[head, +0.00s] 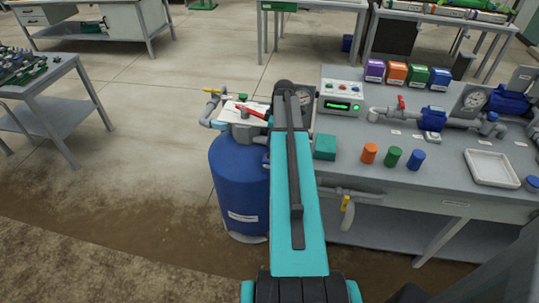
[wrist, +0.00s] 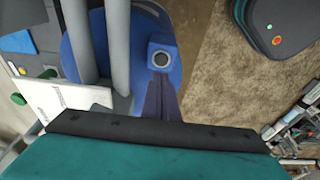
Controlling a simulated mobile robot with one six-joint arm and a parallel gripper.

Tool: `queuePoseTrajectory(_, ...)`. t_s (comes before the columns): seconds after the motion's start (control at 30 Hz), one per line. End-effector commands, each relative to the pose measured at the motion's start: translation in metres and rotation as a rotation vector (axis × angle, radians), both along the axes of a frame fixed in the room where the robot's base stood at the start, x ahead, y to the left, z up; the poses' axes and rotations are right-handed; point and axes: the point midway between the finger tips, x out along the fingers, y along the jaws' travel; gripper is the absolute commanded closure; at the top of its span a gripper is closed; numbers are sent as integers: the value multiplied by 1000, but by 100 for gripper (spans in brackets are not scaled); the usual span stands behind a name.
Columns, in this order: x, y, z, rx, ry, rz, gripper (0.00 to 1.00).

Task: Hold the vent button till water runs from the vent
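A blue tank (head: 238,175) stands at the left end of the skid bench, partly behind my teal arm. In the wrist view, its blue surface (wrist: 125,25) lies below my gripper. A small blue block with a round grey face (wrist: 162,59) shows there; it looks like the vent button. My gripper (wrist: 160,79) appears as two dark fingers close together, apparently shut, with their tips at the block's lower edge. I cannot tell whether they touch or press it. In the head view my arm hides the gripper. No running water shows, and I cannot make out the vent outlet.
Two grey pipes (wrist: 100,45) run left of the block, close to my gripper. A red-handled valve (head: 252,112) and a yellow-handled valve (head: 212,91) sit above the tank. A control box (head: 340,97) with a green display and the grey bench (head: 400,180) stand to the right.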

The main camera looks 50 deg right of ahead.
Motion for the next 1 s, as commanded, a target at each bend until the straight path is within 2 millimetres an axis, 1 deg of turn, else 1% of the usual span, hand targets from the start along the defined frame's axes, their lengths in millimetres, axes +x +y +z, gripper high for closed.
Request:
queuePoseTrajectory(0.1, 0, 0, 8, -1, -1, 0, 100)
queuePoseTrajectory(0.23, 0, 0, 12, -1, -1, 0, 100)
queuePoseTrajectory(0.83, 0, 0, 12, 0, 0, 0, 100)
queuePoseTrajectory(0.93, 6, 7, 12, -1, 0, 13, 100)
queuePoseTrajectory(1.0, 13, 16, 9, 3, 3, 30, 100)
